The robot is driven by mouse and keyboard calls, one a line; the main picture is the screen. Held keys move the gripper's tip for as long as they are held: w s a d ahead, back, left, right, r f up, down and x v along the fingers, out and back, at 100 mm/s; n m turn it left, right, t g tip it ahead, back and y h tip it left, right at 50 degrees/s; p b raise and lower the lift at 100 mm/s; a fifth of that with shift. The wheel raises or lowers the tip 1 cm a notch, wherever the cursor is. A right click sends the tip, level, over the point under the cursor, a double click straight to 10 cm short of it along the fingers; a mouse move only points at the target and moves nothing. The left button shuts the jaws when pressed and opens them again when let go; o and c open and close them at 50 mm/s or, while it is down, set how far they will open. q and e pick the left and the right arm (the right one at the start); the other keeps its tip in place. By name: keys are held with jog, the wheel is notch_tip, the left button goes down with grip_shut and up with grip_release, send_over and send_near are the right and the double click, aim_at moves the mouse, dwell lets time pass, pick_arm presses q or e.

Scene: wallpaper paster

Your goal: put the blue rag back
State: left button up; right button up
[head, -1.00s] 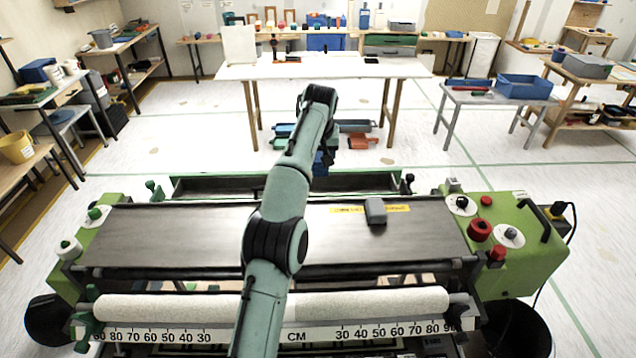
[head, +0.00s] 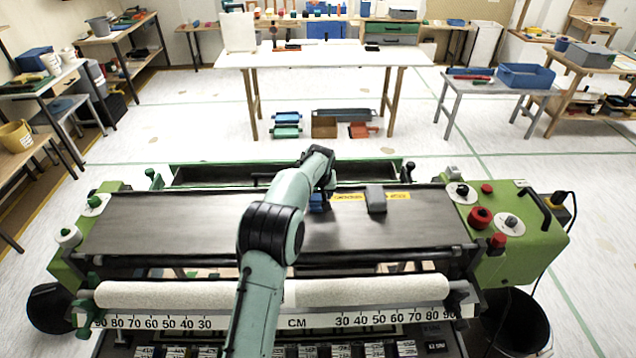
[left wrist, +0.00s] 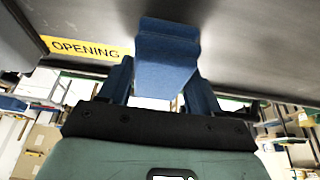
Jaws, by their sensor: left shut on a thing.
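The blue rag (left wrist: 165,62) is a folded block between the two fingers of my left gripper (left wrist: 160,88) in the left wrist view. The gripper is shut on it. In the head view my left gripper (head: 319,202) is low over the machine's dark metal cover (head: 190,222), left of the yellow label (head: 347,196). Only a small blue patch shows there, partly hidden by my arm. The rag is close to the cover; I cannot tell whether it touches. My right gripper is not in view.
A grey block (head: 376,199) sits on the cover just right of my gripper. A white roller (head: 370,291) lies along the machine's front. The green end housing (head: 535,235) with red knobs stands at right. A white table (head: 320,68) stands behind; the cover's left half is clear.

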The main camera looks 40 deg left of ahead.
pick_arm(q)
jog(key=shift+f, duration=0.15)
jog(key=o, duration=1.1)
jog(key=shift+f, duration=0.2)
jog(key=w+v, duration=0.1)
jog(key=v, duration=1.2)
jog(key=shift+w+r, duration=0.2)
jog(key=shift+r, duration=0.2)
jog(key=shift+d, duration=0.1)
